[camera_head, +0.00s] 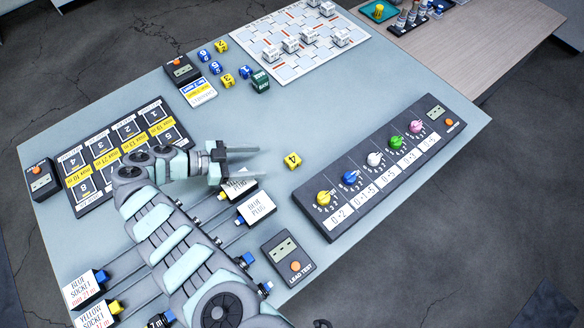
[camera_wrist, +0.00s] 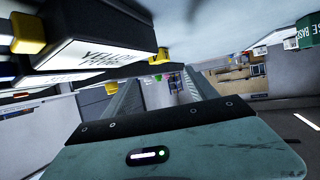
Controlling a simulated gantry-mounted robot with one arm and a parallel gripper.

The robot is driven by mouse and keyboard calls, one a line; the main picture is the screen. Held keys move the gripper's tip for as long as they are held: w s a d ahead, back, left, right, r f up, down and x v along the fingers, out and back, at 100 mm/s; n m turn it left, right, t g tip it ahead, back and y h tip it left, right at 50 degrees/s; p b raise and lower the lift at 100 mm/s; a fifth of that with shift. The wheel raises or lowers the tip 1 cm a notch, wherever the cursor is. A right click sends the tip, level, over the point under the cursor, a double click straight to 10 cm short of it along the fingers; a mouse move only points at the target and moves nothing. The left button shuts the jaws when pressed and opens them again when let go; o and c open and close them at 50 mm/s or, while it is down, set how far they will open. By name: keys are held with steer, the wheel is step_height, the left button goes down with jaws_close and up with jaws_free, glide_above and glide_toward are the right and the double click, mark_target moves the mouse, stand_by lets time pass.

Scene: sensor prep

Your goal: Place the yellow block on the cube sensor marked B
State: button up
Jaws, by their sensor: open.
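A yellow block (camera_head: 292,160) marked 4 lies alone on the table, just right of my gripper's fingertips in the head view. My gripper (camera_head: 258,161) is open, low over the table, with its two fingers pointing right toward this block. Nothing shows between the fingers in the head view. In the wrist view the fingers (camera_wrist: 160,95) are spread, and a small yellow shape lies beyond them; I cannot tell if it is the block. Small dark devices with orange buttons stand at the table's back (camera_head: 182,70) and left (camera_head: 41,180). I cannot read a B on either.
The yellow plug box (camera_head: 239,185) and blue plug box (camera_head: 257,208) sit close below my gripper. A long knob panel (camera_head: 380,165) lies to the right. Several small blocks lie near a white board (camera_head: 300,40).

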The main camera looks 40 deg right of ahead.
mark_target(291, 160)
steer(key=shift+s+d+f+p, duration=0.2)
steer(key=shift+d+f+p, duration=0.05)
steer(key=shift+d+p, duration=0.15)
steer(key=p+x, duration=0.2)
steer(key=x, duration=0.4)
steer(key=shift+d, duration=0.15)
steer(key=shift+x, duration=1.8)
jaws_close()
